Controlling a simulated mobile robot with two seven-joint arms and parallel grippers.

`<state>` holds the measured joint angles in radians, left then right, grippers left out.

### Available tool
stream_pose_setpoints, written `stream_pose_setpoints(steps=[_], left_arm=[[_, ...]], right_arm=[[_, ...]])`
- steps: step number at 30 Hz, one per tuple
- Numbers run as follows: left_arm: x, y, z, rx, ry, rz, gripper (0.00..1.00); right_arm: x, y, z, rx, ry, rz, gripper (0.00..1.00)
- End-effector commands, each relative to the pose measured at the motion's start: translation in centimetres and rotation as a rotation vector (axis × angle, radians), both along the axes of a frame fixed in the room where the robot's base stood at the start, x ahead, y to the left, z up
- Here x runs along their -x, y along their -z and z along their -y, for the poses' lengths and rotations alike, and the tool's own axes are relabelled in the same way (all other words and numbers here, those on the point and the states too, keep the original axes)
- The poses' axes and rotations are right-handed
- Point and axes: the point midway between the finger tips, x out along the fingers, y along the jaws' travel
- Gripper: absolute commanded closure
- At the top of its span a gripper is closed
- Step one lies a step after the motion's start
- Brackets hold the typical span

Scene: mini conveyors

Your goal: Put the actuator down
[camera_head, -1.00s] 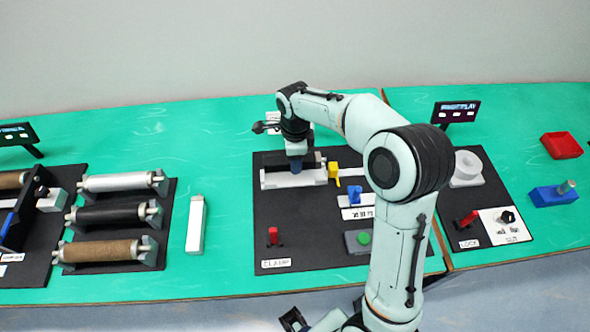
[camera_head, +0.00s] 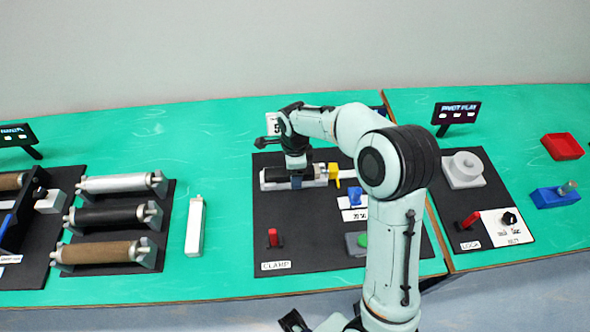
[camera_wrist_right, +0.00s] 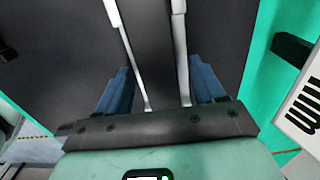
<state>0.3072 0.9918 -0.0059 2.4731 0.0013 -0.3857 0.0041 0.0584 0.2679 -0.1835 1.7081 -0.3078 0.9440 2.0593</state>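The black actuator (camera_head: 276,175) lies lengthwise in the light grey cradle (camera_head: 300,184) on the middle dark board. My right gripper (camera_head: 296,178) comes down over the middle of it and hides part of it. In the right wrist view, the blue fingers of my right gripper (camera_wrist_right: 161,85) stand wide apart on either side of a dark body between two pale strips. They look open, with no finger clearly pressed on it. My left gripper is not clearly in view; only a dark wrist part shows at the bottom edge.
A red clamp lever (camera_head: 273,237) and a green button (camera_head: 362,240) stand nearer on the board. Several rollers (camera_head: 110,216) lie on the left board.

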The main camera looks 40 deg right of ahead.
Motion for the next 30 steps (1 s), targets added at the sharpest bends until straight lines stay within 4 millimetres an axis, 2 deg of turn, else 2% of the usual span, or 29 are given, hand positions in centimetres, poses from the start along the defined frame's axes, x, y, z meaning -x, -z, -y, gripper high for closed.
stream_pose_setpoints(steps=[7, 11, 22, 27, 30], left_arm=[[-0.1, -0.1, 0.0, 0.000, 0.000, 0.001, 0.57], [-0.2, -0.4, 0.0, 0.000, 0.000, 0.002, 0.57], [-0.6, -1.4, 0.0, 0.000, 0.000, 0.007, 0.57], [-0.8, -1.8, 0.0, 0.000, 0.000, 0.009, 0.57], [-0.9, -1.9, 0.0, 0.000, 0.000, 0.010, 0.57]], right_arm=[[0.0, -0.2, 0.0, 0.000, 0.000, 0.000, 0.32], [-0.1, -1.4, 0.0, 0.001, 0.000, 0.004, 0.32], [-0.1, -9.2, 0.0, 0.000, 0.000, 0.006, 0.32], [-0.1, -11.5, 0.0, 0.000, 0.000, 0.002, 0.32], [0.0, -12.1, 0.0, 0.000, 0.000, 0.000, 0.32]])
